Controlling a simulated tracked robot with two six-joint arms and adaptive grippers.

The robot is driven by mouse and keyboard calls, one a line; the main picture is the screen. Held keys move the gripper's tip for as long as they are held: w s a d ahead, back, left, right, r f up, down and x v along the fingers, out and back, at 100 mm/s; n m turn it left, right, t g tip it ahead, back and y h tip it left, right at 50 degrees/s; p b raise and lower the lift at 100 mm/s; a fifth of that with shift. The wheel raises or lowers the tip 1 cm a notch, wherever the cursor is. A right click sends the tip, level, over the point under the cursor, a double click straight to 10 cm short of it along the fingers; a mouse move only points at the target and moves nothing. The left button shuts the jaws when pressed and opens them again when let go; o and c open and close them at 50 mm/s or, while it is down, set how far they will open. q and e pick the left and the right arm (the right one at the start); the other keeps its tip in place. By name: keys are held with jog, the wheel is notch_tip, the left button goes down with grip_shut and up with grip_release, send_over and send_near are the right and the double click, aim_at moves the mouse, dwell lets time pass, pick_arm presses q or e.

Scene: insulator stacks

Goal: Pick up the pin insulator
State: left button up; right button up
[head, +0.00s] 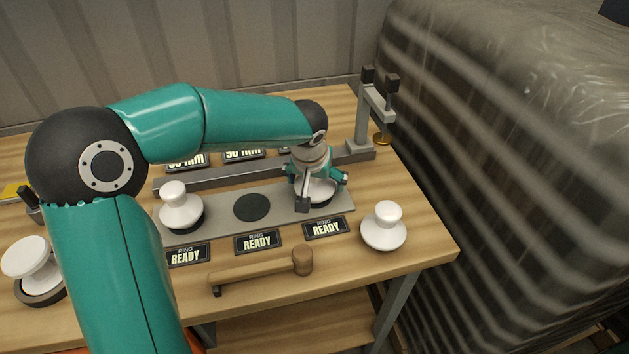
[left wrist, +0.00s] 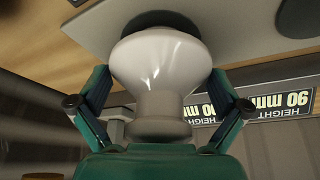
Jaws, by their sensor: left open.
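A white pin insulator (head: 318,194) stands at the right-hand spot of the grey plate (head: 228,213), partly covered by my left gripper (head: 323,189). In the left wrist view the white insulator (left wrist: 160,72) is between the two open fingers, with visible gaps at its sides. Its wide end is near the dark disc (left wrist: 160,22) on the plate. Other similar white insulators show: one (head: 181,207) at the plate's left spot, one (head: 384,228) on the table at the right, and one (head: 30,258) tilted at the far left. My right gripper is not in view.
The plate's middle dark disc (head: 252,207) is bare. A mallet (head: 262,269) lies in front of "READY" labels (head: 257,242). A grey bar with an upright frame (head: 364,125) stands behind the plate. A wrapped stack (head: 500,170) rises right of the table.

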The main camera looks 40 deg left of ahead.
pick_arm(q)
jog(key=c, duration=1.2)
jog(key=shift+w+r, duration=0.1)
jog(key=shift+c, duration=1.1)
